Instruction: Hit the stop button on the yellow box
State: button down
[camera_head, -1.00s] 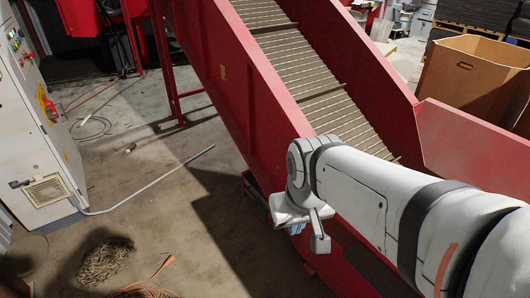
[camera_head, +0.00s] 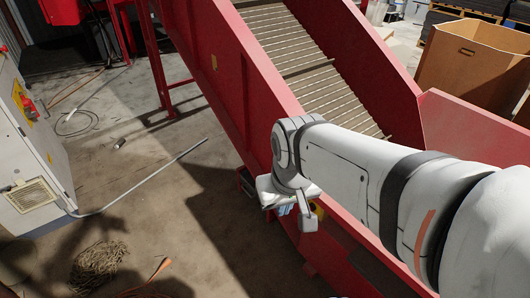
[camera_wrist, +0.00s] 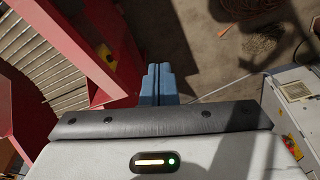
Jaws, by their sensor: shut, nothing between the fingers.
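A small yellow box (camera_wrist: 104,52) shows at the red conveyor frame in the wrist view, left of my gripper (camera_wrist: 158,72). It also shows partly in the head view (camera_head: 318,210), just behind my wrist. Its stop button is too small and too covered to make out. My gripper's two blue fingers are shut together with nothing between them, and they are apart from the box. In the head view my gripper (camera_head: 285,210) is mostly hidden under the wrist.
The red conveyor (camera_head: 240,80) with its slatted belt (camera_head: 305,65) runs beside my arm. A grey cabinet (camera_head: 35,160) with a red switch on a yellow plate (camera_head: 26,103) stands left. A cable heap (camera_head: 97,266) lies on the floor. A cardboard box (camera_head: 470,65) stands at the back right.

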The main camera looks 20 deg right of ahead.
jog(key=w+d+f+n+g+h+b, duration=0.25)
jog(key=f+n+h, duration=0.2)
jog(key=f, duration=0.45)
jog(key=w+d+f+n+g+h+b, duration=0.25)
jog(key=f+n+g+h, duration=0.2)
jog(key=f, duration=0.45)
jog(key=w+a+f+n+t+h+b, duration=0.1)
jog(key=w+f+n+t+h+b, duration=0.1)
jog(key=f, duration=0.7)
jog(key=w+a+f+n+t+h+b, duration=0.2)
jog(key=w+f+n+t+h+b, duration=0.1)
jog(key=w+f+n+t+h, duration=0.2)
notch_tip(320, 180, down, 5)
jog(key=w+n+t, duration=0.2)
jog(key=n+t, duration=0.2)
jog(key=n, duration=0.2)
jog(key=shift+a+r+h, duration=0.2)
jog(key=shift+a+h, duration=0.1)
send_near(309, 209)
jog(key=w+d+f, duration=0.2)
jog(key=d, duration=0.3)
jog(key=shift+w+d+f, duration=0.1)
jog(key=shift+w, duration=0.1)
